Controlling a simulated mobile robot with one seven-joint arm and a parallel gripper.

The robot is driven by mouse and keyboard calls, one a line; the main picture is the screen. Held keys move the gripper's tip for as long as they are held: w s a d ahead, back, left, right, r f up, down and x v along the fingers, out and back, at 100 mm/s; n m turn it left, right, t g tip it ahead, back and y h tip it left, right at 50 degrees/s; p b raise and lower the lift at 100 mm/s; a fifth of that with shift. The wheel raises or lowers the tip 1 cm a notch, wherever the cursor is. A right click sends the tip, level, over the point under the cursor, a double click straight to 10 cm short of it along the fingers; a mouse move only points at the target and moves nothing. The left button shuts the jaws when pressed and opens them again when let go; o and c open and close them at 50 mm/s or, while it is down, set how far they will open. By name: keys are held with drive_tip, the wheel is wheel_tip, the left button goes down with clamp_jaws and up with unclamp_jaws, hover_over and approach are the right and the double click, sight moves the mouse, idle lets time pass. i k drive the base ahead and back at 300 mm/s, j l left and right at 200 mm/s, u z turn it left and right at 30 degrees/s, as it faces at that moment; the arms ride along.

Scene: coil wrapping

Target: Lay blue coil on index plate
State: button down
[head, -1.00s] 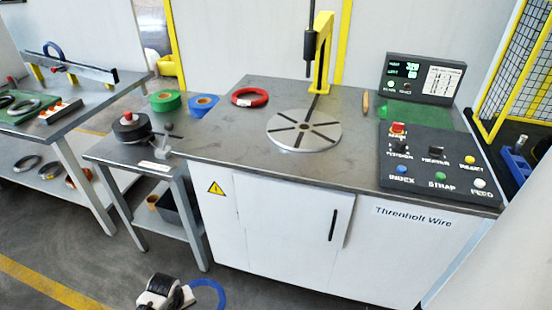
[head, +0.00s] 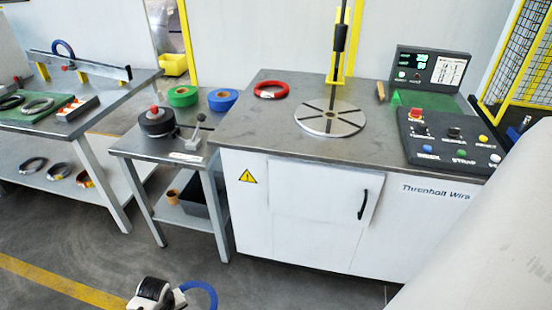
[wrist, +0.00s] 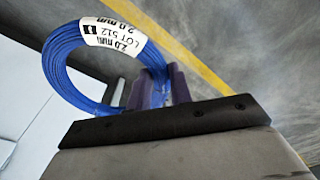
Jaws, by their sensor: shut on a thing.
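The blue coil (wrist: 82,70) is held in my gripper (wrist: 165,88) in the wrist view, with a white label reading 2.0 mm, LOT 512 on its band. The purple fingers are shut on one side of the ring. In the head view, my gripper (head: 168,296) and part of the blue coil (head: 203,291) show at the bottom edge, in front of the bench and below its top. The index plate (head: 331,118), a round slotted silver disc, lies bare on the bench top, well up and right of my gripper.
A red coil (head: 270,90) lies on the bench (head: 262,135) left of the plate. A yellow post (head: 343,50) with a dark rod stands behind the plate. A control panel (head: 452,140) is at right. A side table (head: 135,148) holds tape rolls and a black spool.

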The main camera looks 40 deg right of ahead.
sight(330, 115)
drive_tip(key=j+z, duration=0.15)
drive_tip(key=z, duration=0.25)
drive_tip(key=j+z, duration=0.2)
drive_tip(key=z, duration=0.15)
